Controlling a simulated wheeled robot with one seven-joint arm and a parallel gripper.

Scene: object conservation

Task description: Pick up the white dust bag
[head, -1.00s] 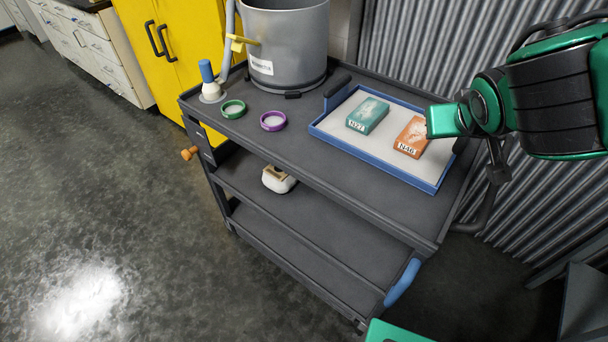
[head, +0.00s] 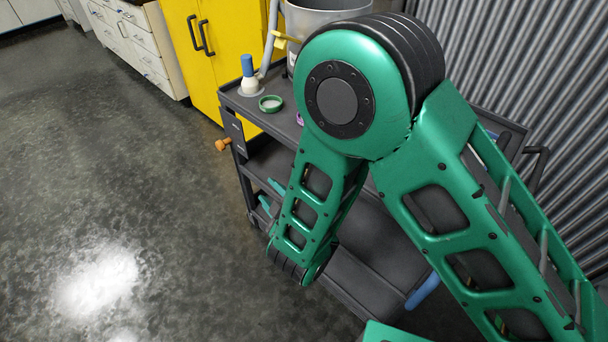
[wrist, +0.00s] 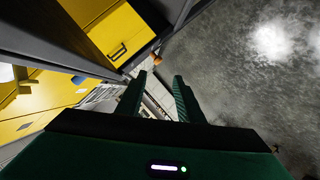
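The white dust bag is not clearly visible now. In the earlier head view a small white and tan object sat on the cart's middle shelf, and my arm now covers that spot. A pale patch (wrist: 6,73) shows at the left edge of the wrist view; I cannot tell what it is. My gripper (head: 270,196) is at the left end of the cart's middle shelf, partly behind my forearm. In the wrist view my gripper (wrist: 159,76) is open, with two dark green fingers apart and nothing between them.
The dark cart (head: 233,101) carries a blue-capped bottle (head: 249,78), a green ring (head: 270,104) and a grey bucket (head: 318,15). An orange knob (head: 222,145) sticks out at its left. A yellow cabinet (head: 205,70) stands behind. The floor left of the cart is clear.

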